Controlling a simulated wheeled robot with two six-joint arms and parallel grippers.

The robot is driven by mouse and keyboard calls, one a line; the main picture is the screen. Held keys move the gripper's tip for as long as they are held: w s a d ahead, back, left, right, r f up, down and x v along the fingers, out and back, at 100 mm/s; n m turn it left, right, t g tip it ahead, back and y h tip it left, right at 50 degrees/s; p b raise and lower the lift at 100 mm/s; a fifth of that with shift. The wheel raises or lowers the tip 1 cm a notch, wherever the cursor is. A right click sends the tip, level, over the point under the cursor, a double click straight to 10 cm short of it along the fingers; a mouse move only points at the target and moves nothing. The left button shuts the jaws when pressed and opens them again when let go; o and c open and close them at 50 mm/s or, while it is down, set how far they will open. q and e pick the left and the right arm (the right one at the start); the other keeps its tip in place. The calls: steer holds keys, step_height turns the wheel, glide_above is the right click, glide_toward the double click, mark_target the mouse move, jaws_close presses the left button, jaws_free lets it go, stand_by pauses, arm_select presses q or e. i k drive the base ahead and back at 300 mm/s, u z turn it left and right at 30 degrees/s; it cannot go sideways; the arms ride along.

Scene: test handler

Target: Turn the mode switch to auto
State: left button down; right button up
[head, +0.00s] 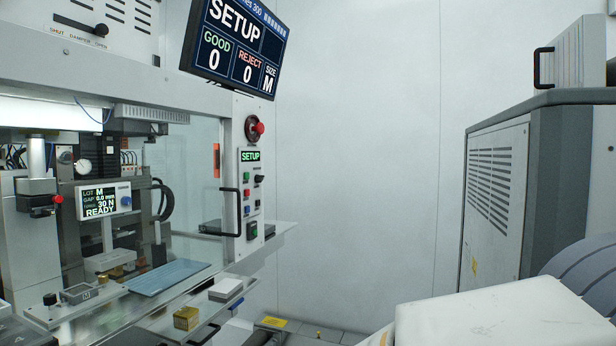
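The control panel (241,150) stands upright on the right front edge of the machine. A small green-lit display (250,156) on it reads SETUP. A small black knob (259,179) sits below the display at the right; it looks like the mode switch, but its label is too small to read. The large tilted screen (237,40) above also reads SETUP, with GOOD 0, REJECT 0 and size M. Neither of my grippers is in view, and nothing touches the panel.
A red emergency button (257,128) projects above the small display. A black door handle (231,212) stands out left of the buttons. A blue plate (168,277), a gold block (186,318) and a grey box (225,289) lie on the deck. A grey cabinet (497,200) stands right.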

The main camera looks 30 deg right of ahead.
mark_target(257, 178)
steer(key=z, duration=0.8)
steer(key=i, duration=1.75)
steer(key=z, duration=0.7)
